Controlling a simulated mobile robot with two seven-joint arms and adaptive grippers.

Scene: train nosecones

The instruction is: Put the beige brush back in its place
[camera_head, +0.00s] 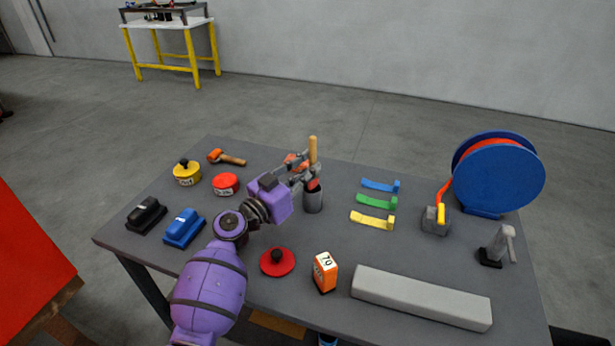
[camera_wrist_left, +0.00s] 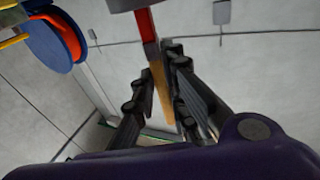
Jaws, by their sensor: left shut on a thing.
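The beige brush (camera_head: 313,150) stands nearly upright at the middle of the table, its beige handle pointing up. A red part shows below the handle, at the rim of the grey cup (camera_head: 314,203). I cannot tell how deep the brush sits in the cup. My left gripper (camera_head: 311,174) is shut on the brush, just above the cup. In the left wrist view the brush (camera_wrist_left: 147,27) shows red and beige between the fingers of my left gripper (camera_wrist_left: 160,84). The fingers hide part of it. My right gripper is not in view.
Blue, green and yellow (camera_head: 372,220) brackets lie right of the cup. A blue reel (camera_head: 510,180) stands at the far right. A red disc (camera_head: 277,262), an orange box (camera_head: 325,273) and a long grey bar (camera_head: 420,297) lie in front. Black and blue (camera_head: 183,228) blocks are at left.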

